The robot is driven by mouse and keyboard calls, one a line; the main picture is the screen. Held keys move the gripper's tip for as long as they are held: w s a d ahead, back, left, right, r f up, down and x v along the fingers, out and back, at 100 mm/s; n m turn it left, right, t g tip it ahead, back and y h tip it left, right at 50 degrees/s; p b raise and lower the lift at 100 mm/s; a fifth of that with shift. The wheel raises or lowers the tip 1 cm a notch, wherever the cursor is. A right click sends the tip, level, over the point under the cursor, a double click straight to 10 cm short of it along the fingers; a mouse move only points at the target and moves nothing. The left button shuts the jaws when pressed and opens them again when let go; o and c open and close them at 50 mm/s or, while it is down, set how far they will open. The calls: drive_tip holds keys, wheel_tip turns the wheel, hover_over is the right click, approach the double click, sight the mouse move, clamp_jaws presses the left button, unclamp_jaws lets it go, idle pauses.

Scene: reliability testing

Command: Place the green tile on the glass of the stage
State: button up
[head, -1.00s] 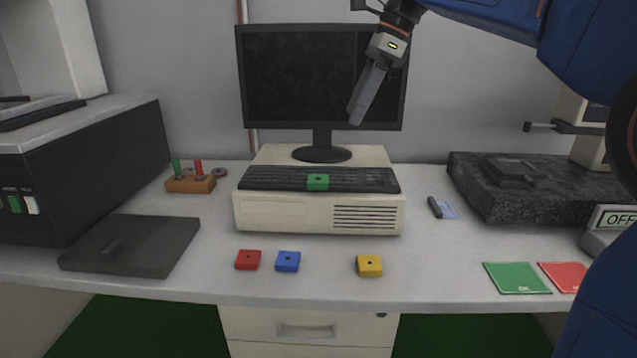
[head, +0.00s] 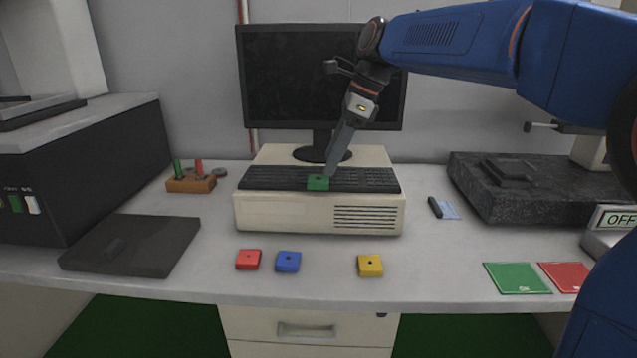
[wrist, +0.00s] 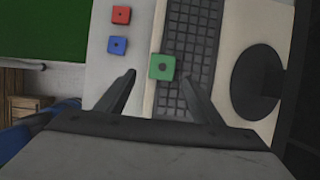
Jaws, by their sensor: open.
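The green tile (head: 318,183) is a small square block with a dark hole in its top. It lies on the front edge of the black keyboard (head: 368,180), on top of the beige computer case. It also shows in the wrist view (wrist: 162,67). My gripper (head: 331,170) points down close behind the tile in the head view. In the wrist view my gripper (wrist: 158,80) is open, with one finger on each side of the tile's line and the tile just beyond the tips. I cannot identify the stage's glass for certain.
A red tile (head: 248,260), a blue tile (head: 288,261) and a yellow tile (head: 370,266) lie on the desk in front of the computer case (head: 280,213). A monitor (head: 290,80) stands behind. A dark granite block (head: 500,205) is at right, a dark plate (head: 150,240) at left.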

sight(322, 179)
drive_tip(key=shift+w+x, duration=0.2)
drive_tip(key=shift+x, duration=2.35)
drive_tip(key=shift+d, duration=0.15)
drive_tip(key=c, duration=1.2)
